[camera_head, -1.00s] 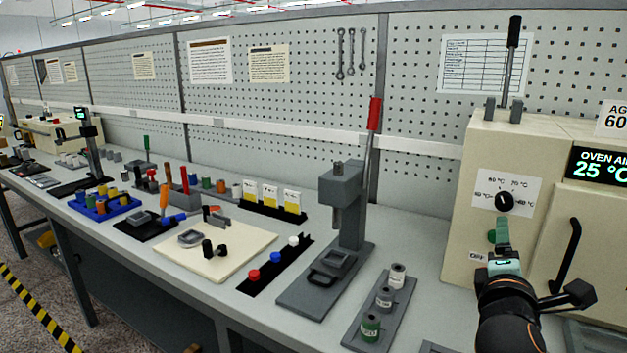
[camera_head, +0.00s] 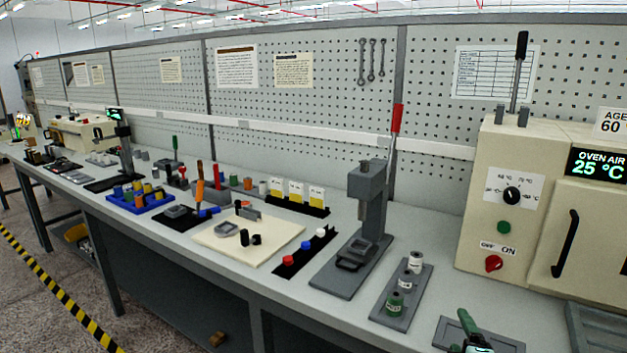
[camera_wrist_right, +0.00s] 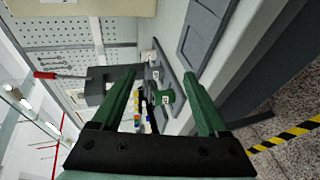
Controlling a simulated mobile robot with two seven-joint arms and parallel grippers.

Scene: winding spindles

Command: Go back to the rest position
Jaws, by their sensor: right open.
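My left gripper is in neither view.
The beige oven (camera_head: 480,225) has a dial, a green button and a red OFF/ON knob (camera_head: 493,263). The grey press (camera_head: 370,200), the spool holder (camera_head: 392,315) and a flat grey tray (camera_head: 448,329) stand on the bench beside it. The floor in front has a striped tape.

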